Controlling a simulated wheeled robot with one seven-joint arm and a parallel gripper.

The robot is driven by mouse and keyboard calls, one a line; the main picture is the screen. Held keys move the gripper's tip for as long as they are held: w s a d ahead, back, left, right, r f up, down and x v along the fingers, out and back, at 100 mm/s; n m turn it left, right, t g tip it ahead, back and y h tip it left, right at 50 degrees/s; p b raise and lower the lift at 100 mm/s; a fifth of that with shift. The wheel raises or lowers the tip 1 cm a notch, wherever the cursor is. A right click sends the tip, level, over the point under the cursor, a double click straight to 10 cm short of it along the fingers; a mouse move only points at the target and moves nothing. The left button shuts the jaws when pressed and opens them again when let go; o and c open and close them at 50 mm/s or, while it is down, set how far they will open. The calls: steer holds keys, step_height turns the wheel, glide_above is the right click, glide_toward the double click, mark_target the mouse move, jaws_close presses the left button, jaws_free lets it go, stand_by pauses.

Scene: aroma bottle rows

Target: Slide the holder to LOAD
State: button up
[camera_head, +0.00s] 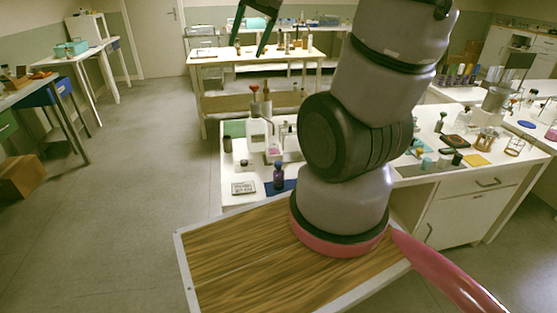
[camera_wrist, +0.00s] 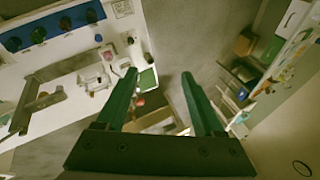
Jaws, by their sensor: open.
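A white apparatus (camera_head: 257,136) with a red-topped part stands on the white bench to the left of my arm. It also appears, small, in the wrist view (camera_wrist: 93,78). I cannot tell which part is the holder, and no LOAD mark is readable. My gripper (camera_head: 251,42) is high at the top of the head view, well apart from the apparatus. Its two green fingers are spread and empty in the wrist view (camera_wrist: 160,76). My arm hides part of the bench behind it.
A dark bottle (camera_head: 279,177) stands by a blue mat at the bench's near end, beside a small lettered plate (camera_head: 244,188). A green pad (camera_head: 234,128) lies behind. Several jars and stands crowd the bench right of my arm. Open floor (camera_head: 135,180) lies to the left.

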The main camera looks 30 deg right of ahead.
steer(key=w+d+f+m+g, duration=0.2)
steer(key=w+d+f, duration=0.1)
steer(key=w+f, duration=0.55)
steer(key=m+g+h, duration=0.3)
steer(key=m, duration=0.1)
glide_toward(278, 162)
steer(key=f, duration=0.8)
steer(key=shift+s+f, duration=0.3)
steer(key=shift+f, duration=0.1)
jaws_close()
